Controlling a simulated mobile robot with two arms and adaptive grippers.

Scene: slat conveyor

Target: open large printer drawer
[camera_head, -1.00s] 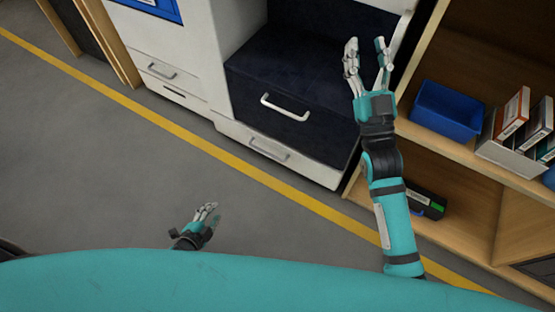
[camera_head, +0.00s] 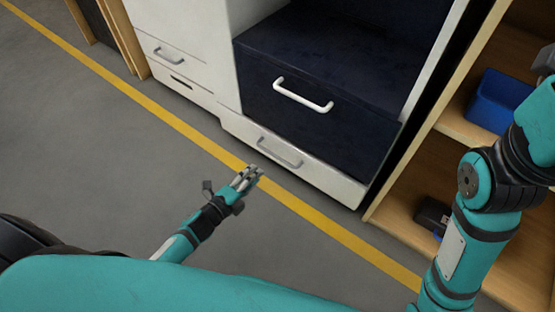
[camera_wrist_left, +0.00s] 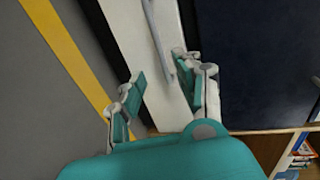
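The large printer has a navy drawer front (camera_head: 330,125) with a white bar handle (camera_head: 303,95). Below it is a white drawer (camera_head: 320,177) with a grey handle (camera_head: 280,152). Both drawers look shut. My left gripper (camera_head: 248,176) is low in front of the white drawer, below and left of the grey handle. In the left wrist view my left gripper (camera_wrist_left: 157,78) has its fingers spread apart with nothing between the pads. The grey handle (camera_wrist_left: 157,40) lies ahead of the fingertips, closer to the right finger.
A wooden shelf (camera_head: 400,180) stands right of the printer, with a blue bin (camera_head: 497,100) and a dark item (camera_head: 432,215). Left of the navy drawer is another white front with a handle (camera_head: 168,57). Grey floor (camera_head: 110,150) with a yellow line is clear.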

